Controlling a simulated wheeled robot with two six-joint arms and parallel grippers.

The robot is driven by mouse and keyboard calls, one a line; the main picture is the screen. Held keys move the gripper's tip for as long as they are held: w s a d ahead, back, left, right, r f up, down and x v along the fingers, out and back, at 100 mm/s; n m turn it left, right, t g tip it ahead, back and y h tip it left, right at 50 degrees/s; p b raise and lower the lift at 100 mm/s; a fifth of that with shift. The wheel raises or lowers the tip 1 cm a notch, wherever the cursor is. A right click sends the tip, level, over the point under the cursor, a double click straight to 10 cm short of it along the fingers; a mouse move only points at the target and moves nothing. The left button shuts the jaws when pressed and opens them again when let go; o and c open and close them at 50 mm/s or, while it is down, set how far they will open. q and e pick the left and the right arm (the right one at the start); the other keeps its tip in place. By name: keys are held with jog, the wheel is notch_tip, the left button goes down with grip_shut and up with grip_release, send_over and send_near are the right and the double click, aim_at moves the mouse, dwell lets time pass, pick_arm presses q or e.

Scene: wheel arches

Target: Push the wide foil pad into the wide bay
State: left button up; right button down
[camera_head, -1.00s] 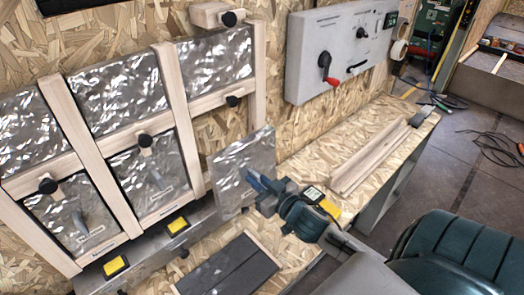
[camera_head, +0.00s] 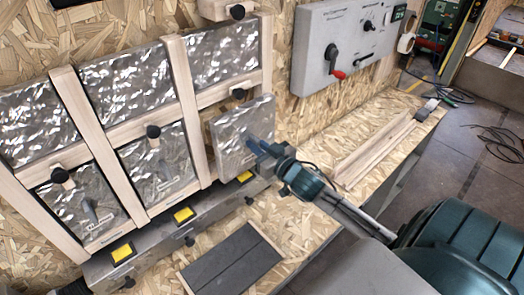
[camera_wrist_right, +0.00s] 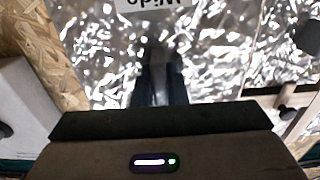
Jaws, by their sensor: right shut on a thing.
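The wide foil pad (camera_head: 232,128), a silvery crinkled panel, is upright in front of the lower right opening of the wooden rack. My right gripper (camera_head: 264,149) is shut on it from the front right. In the right wrist view the foil pad (camera_wrist_right: 105,62) fills most of the picture, with an upside-down label at the top edge; the right gripper's fingers (camera_wrist_right: 160,78) point at it. The wide bay (camera_head: 207,116) is mostly hidden behind the pad; a strip of its board back shows. I cannot tell whether the pad's rear edge is inside. My left gripper is out of view.
Other foil pads fill the rack's remaining bays, with black-knobbed wooden turn latches (camera_head: 153,132) on the frame. Yellow blocks (camera_head: 183,215) sit on the ledge below. A dark panel (camera_head: 233,262) and wooden strips (camera_head: 375,148) lie on the bench. A grey switch box (camera_head: 345,48) hangs right.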

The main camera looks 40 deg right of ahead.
jog(key=shift+w+a+f+b, duration=0.1)
jog(key=shift+w+f+b, duration=0.05)
jog(key=shift+w+b, duration=1.1)
jog(key=shift+w+a+b, duration=0.2)
jog(key=shift+w+b, duration=0.1)
jog(key=shift+w, duration=2.25)
jog(key=c, duration=1.4)
grip_release()
jog(key=shift+o, duration=0.2)
jog(key=s+b, duration=0.1)
jog(key=s, duration=0.1)
jog(key=s+b, duration=0.1)
jog(key=s, duration=0.5)
jog(key=shift+s+d+b, duration=0.25)
jog(key=shift+d+b, duration=0.05)
jog(key=shift+b, duration=0.1)
jog(key=s+p, duration=0.6)
jog(key=s, duration=0.4)
jog(key=shift+s+d, duration=0.15)
jog(key=shift+d, duration=0.25)
